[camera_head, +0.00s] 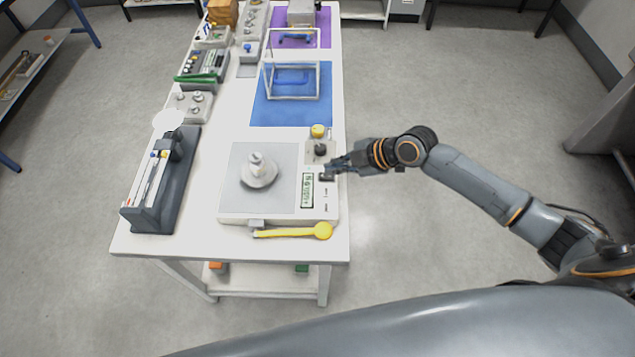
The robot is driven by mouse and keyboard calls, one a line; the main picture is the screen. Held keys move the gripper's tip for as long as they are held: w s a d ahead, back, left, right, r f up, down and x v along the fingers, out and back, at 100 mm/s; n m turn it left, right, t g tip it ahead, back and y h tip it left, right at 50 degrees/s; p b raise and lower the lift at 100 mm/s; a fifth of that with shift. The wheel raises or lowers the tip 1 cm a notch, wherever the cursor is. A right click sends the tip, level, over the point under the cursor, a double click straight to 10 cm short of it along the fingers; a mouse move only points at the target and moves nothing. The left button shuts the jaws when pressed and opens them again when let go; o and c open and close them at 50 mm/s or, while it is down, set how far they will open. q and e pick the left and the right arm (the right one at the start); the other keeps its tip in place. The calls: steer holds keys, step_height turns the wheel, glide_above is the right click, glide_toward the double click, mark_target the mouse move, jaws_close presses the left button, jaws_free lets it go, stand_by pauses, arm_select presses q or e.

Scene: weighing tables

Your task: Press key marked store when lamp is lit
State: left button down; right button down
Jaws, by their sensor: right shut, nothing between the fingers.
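A white weighing scale (234,217) stands at the near end of the table with a metal weight (257,170) on its grey plate. Its green display (307,190) shows dark characters too small to read. Small keys (326,207) sit right of the display; their markings are not readable, so I cannot tell which is store. My right gripper (329,176) is shut and empty, its tips at the upper right corner of the scale, over or on the key panel. Contact is unclear. A yellow dome, perhaps the lamp (318,131), stands behind the scale; whether it is lit is unclear. My left gripper is out of view.
A yellow spoon-like tool (295,231) lies along the scale's near edge. The floor right of the table is free.

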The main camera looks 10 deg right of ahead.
steer(key=shift+s+a+r+n, duration=0.2)
steer(key=shift+a+r+n, duration=0.35)
steer(key=shift+r, duration=0.4)
steer(key=shift+f, duration=0.1)
steer(key=b, duration=0.6)
glide_above(329, 193)
step_height(329, 193, down, 8)
steer(key=shift+r, duration=0.15)
steer(key=shift+d+f, duration=0.1)
steer(key=shift+f, duration=0.4)
steer(key=shift+f+b, duration=0.4)
steer(key=shift+b, duration=0.3)
